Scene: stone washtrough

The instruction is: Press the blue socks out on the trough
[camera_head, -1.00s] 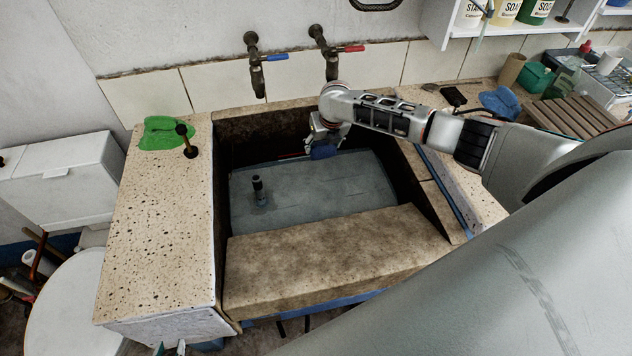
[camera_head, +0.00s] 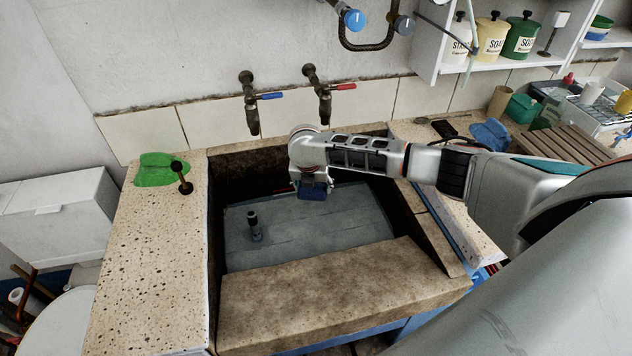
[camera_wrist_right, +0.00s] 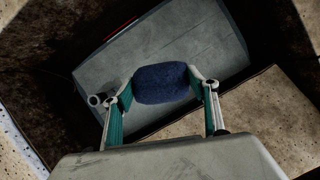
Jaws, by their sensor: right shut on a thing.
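The stone trough (camera_head: 330,296) holds grey water, or a grey flat surface, in its basin (camera_head: 330,220). My right gripper (camera_head: 314,190) is over the back part of the basin. It is shut on the dark blue socks (camera_head: 317,189), a compact rounded bundle. In the right wrist view the socks (camera_wrist_right: 161,84) sit between the two green-padded fingers of the gripper (camera_wrist_right: 162,92), above the grey surface. Whether the bundle touches that surface I cannot tell. My left gripper does not show.
A dark upright plug-like post (camera_head: 254,224) stands in the basin. A green cloth (camera_head: 155,170) and a dark-knobbed tool (camera_head: 182,178) are on the left ledge. Two taps (camera_head: 250,104) are on the back wall. A lighter blue cloth (camera_head: 490,134) lies on the right ledge.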

